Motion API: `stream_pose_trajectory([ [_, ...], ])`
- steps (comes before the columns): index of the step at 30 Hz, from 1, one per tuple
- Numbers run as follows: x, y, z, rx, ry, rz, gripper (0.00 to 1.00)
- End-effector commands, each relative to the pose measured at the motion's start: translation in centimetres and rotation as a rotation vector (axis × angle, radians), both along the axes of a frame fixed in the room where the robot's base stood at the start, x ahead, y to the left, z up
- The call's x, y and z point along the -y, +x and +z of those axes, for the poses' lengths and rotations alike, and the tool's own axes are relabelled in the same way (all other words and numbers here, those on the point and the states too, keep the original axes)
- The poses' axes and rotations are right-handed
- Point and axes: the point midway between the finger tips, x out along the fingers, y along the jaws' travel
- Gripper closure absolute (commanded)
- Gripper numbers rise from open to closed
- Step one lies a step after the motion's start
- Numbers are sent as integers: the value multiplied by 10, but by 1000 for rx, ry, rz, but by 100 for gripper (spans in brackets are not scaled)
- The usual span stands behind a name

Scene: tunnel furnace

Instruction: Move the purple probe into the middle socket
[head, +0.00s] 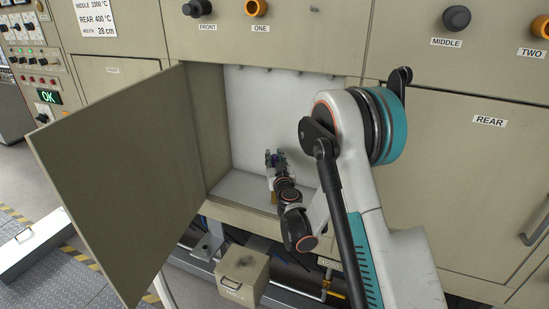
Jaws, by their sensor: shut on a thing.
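My gripper (273,154) reaches into an open cabinet compartment in the head view. It is shut on a small dark purple thing (275,160), which looks like the purple probe. The probe is mostly hidden by the fingers and very small in the picture. A dark round fitting (456,18) sits above the MIDDLE label at the upper right, well above and to the right of my gripper. I cannot tell whether it is an open socket or a plug.
The cabinet door (115,180) stands wide open on the left. The compartment has a pale back wall (255,115). A FRONT fitting (197,8) and orange fittings (256,7) line the panel above. The REAR door (480,190) is closed. A small box (242,273) stands below.

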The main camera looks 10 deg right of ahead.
Motion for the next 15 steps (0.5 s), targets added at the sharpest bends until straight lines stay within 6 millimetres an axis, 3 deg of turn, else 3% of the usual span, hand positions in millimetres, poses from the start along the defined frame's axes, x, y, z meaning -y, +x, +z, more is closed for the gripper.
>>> stream_pose_trajectory([
  [15,0,0,-5,0,0,0,100],
])
